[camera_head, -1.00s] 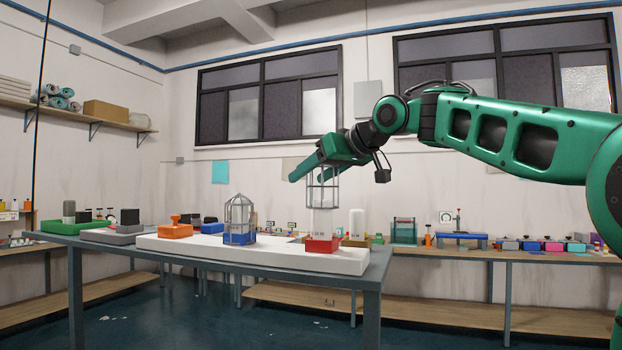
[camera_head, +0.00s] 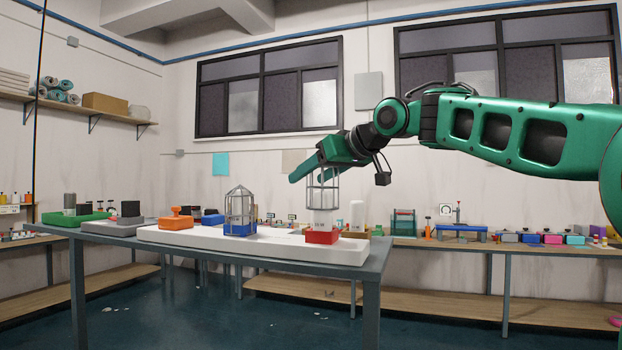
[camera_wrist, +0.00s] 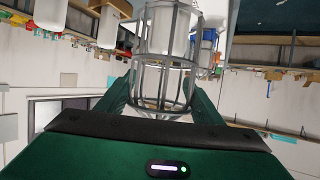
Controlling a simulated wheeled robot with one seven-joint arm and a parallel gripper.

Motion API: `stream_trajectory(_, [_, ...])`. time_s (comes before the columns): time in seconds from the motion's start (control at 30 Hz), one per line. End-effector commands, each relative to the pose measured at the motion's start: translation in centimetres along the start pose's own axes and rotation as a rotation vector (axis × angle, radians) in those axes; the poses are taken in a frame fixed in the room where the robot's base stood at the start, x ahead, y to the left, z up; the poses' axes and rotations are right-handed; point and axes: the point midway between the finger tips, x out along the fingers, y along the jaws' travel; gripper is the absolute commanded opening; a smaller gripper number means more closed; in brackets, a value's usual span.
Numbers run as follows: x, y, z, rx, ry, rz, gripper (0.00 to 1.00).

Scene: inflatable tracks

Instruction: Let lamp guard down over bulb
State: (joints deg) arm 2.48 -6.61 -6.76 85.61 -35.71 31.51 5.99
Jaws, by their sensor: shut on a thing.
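My gripper (camera_head: 322,172) is shut on a grey wire lamp guard (camera_head: 322,196) at the right end of the white board. The guard hangs around the upper part of a white bulb (camera_head: 321,222) on a red base (camera_head: 321,237). Its lower rim is hard to make out against the bulb. In the wrist view the guard's bars and rings (camera_wrist: 163,85) lie between the two green fingers (camera_wrist: 160,103), with the white bulb (camera_wrist: 167,30) inside the cage.
A second caged lamp on a blue base (camera_head: 240,229) stands left on the white board (camera_head: 285,244). An orange block (camera_head: 176,222) is at the board's left end. A white cylinder (camera_head: 357,213) stands behind the red base.

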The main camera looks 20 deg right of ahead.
Motion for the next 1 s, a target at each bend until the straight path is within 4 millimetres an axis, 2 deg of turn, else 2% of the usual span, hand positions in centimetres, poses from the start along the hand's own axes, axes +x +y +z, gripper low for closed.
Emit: stream_trajectory(1.0, [0.8, 0.0, 2.0, -0.001, 0.001, 0.000, 0.38])
